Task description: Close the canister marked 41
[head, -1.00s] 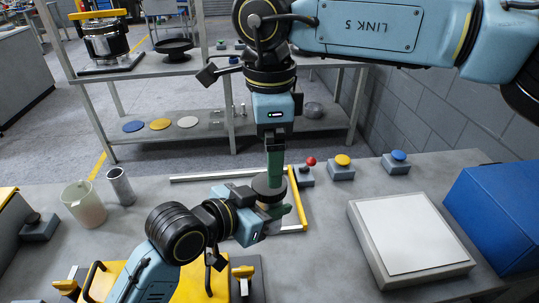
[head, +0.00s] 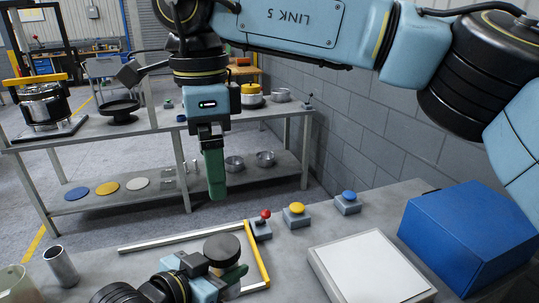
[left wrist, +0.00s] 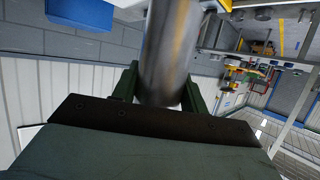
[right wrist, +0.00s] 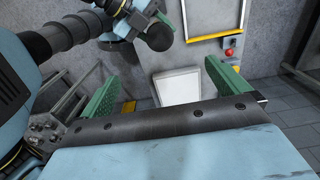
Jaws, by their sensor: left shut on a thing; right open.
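My left gripper (head: 232,277) is shut on a grey metal cylinder (left wrist: 168,45), seen between its green fingers in the left wrist view. A dark round cap (head: 222,249) sits at the top of what it holds; the cap also shows in the right wrist view (right wrist: 156,38). I cannot tell how firmly the cap is seated. No number 41 is readable. My right gripper (head: 214,175) hangs above and apart from the cap, fingers pointing down. It is open and empty in the right wrist view (right wrist: 160,85).
An open metal cylinder (head: 61,266) and a pale beaker (head: 15,285) stand at left. A yellow-and-white frame (head: 262,262) lies around the work spot. Red (head: 264,214), yellow (head: 296,208) and blue (head: 348,196) controls stand behind. A white-topped box (head: 368,268) and a blue case (head: 468,232) stand at right.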

